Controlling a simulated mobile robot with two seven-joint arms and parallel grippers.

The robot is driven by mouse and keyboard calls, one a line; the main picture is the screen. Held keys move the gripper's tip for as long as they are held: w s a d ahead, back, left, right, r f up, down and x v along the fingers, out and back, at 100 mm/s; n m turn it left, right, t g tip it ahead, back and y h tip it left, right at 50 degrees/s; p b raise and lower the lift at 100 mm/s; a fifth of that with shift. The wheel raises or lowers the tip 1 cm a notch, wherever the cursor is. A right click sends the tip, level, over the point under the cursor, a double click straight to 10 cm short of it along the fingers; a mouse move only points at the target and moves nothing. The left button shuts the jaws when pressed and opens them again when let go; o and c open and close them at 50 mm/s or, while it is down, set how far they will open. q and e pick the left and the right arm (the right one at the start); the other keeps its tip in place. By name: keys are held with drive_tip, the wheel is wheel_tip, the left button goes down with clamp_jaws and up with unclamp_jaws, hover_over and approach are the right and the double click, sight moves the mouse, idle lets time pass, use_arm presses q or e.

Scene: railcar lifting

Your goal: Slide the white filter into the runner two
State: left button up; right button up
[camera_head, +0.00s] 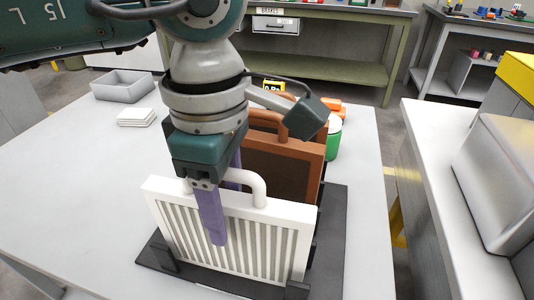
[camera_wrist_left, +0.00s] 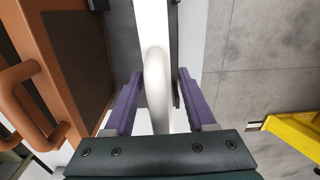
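The white filter (camera_head: 233,236), a pleated panel in a white frame with a loop handle (camera_head: 258,187), stands upright at the front of the black base (camera_head: 333,215). I cannot tell whether its lower edge is fully in a runner. My left gripper (camera_head: 222,200) is above it, with one purple finger in front of the panel and one behind. In the left wrist view the left gripper (camera_wrist_left: 159,85) has its fingers apart on both sides of the white handle (camera_wrist_left: 157,85), with small gaps showing. My right gripper is not in view.
Brown framed filters (camera_head: 285,165) with handles stand right behind the white one. A green can (camera_head: 333,138) is behind them. A grey bin (camera_head: 123,85) and a white stack (camera_head: 136,117) lie at the back left of the table (camera_head: 60,180), whose left part is clear.

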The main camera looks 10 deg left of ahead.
use_arm(q)
clamp_jaws()
idle(1.1)
